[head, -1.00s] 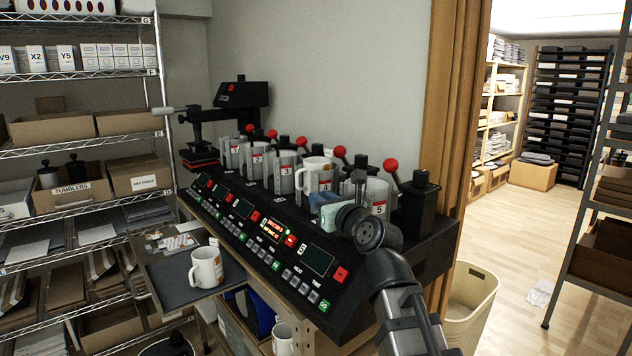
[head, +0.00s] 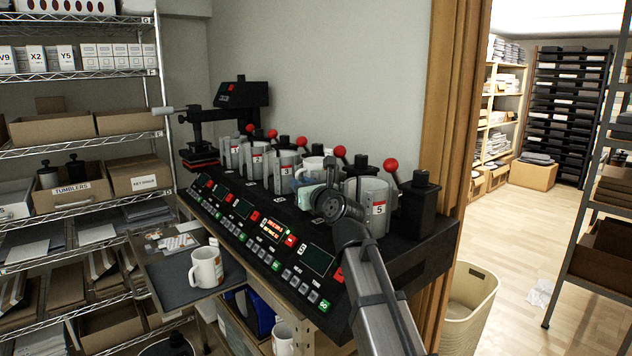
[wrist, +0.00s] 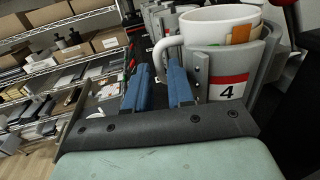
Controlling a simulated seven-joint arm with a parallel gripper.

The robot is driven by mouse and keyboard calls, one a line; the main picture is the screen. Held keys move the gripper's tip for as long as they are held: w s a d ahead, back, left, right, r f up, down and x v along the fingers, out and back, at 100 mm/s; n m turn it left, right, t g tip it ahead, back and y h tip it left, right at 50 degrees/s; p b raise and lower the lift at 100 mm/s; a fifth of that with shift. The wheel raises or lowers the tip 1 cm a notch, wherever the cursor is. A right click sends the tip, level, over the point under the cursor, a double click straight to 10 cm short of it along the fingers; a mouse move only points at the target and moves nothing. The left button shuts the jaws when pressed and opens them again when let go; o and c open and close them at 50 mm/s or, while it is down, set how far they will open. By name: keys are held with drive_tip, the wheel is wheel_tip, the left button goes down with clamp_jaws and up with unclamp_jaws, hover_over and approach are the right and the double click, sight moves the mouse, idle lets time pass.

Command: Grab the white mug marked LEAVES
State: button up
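A white mug (head: 313,163) sits in the press clamp numbered 4. In the wrist view the mug (wrist: 215,14) shows a patch of orange and green print, partly hidden by the grey clamp (wrist: 225,65); no word is readable. Its handle (wrist: 160,50) points left, towards my fingers. My gripper (wrist: 159,68) is open, with blue fingers on either side of a gap. The fingertips are close to the handle; I cannot tell whether they touch it. In the head view my wrist hides much of my gripper (head: 308,185) and the front of clamp 4.
Another white mug (head: 206,268) stands on a dark side tray (head: 170,290); its marking is too small to read. A third mug (head: 283,338) is lower down. Clamp 5 (head: 372,195) stands right of my wrist, with red-knobbed levers (head: 390,165) close by. The control panel (head: 270,235) lies in front.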

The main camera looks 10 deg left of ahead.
drive_tip(key=shift+x, duration=0.85)
drive_tip(key=shift+c, duration=0.5)
clamp_jaws()
